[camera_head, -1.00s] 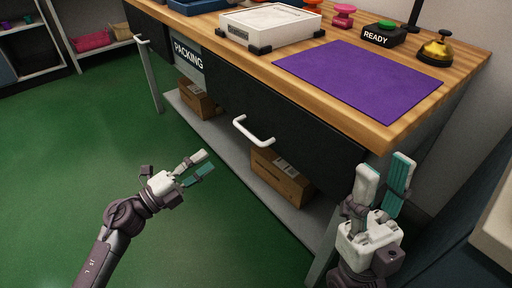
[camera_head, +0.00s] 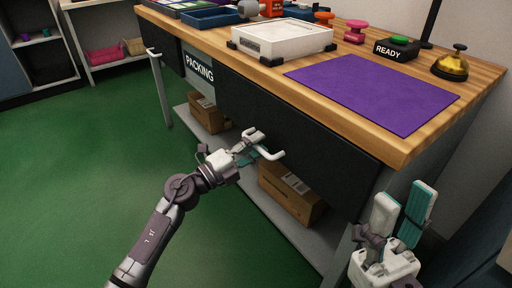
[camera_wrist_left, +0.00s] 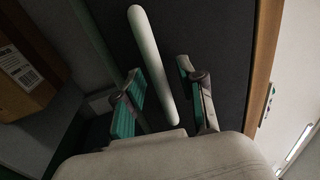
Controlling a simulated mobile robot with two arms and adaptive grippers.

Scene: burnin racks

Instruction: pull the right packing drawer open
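The right packing drawer (camera_head: 325,148) has a dark front under the wooden bench top, and its front looks flush with the bench. Its white bar handle (camera_head: 272,156) also shows in the left wrist view (camera_wrist_left: 148,50). My left gripper (camera_head: 258,145) is at the handle's left part. In the left wrist view its two fingers (camera_wrist_left: 165,98) are spread, with the handle bar between them and a visible gap on the right side. My right gripper (camera_head: 403,208) is open and empty near the bench's right front corner.
A purple mat (camera_head: 372,92), a white tray (camera_head: 282,40), a READY button (camera_head: 398,47) and a brass bell (camera_head: 452,66) are on the bench top. Cardboard boxes (camera_head: 290,192) stand on the lower shelf. Green floor (camera_head: 80,200) is clear at left.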

